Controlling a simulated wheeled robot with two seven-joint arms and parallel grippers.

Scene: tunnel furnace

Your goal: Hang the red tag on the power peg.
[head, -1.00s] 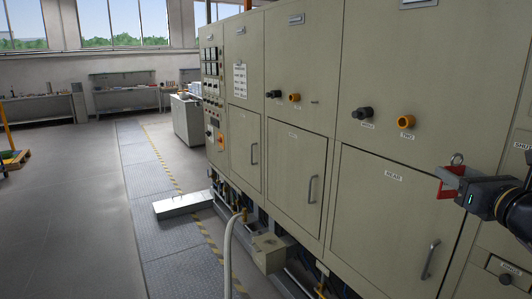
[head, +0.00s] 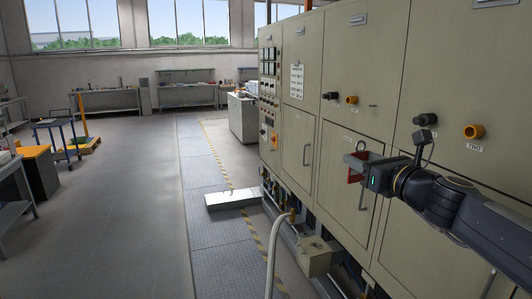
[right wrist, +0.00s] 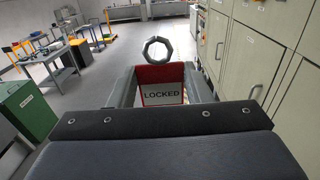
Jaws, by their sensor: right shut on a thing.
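The red tag (head: 353,177) has a metal ring at its top. In the right wrist view the tag (right wrist: 162,92) reads "LOCKED" and hangs upright between the fingers, its ring (right wrist: 157,50) standing above them. My right gripper (head: 358,163) is shut on the tag and holds it in front of the beige furnace cabinets (head: 350,60). A control panel (head: 268,90) with meters and buttons is at the far end of the cabinets. I cannot tell which fitting is the power peg. My left gripper is not in view.
Black knobs (head: 330,96) and orange knobs (head: 474,131) stick out of the cabinet fronts. A silver box (head: 232,198) lies on the floor plates, and a pale hose (head: 272,250) rises nearby. The grey floor at left is mostly clear. A green cabinet (right wrist: 27,115) shows in the right wrist view.

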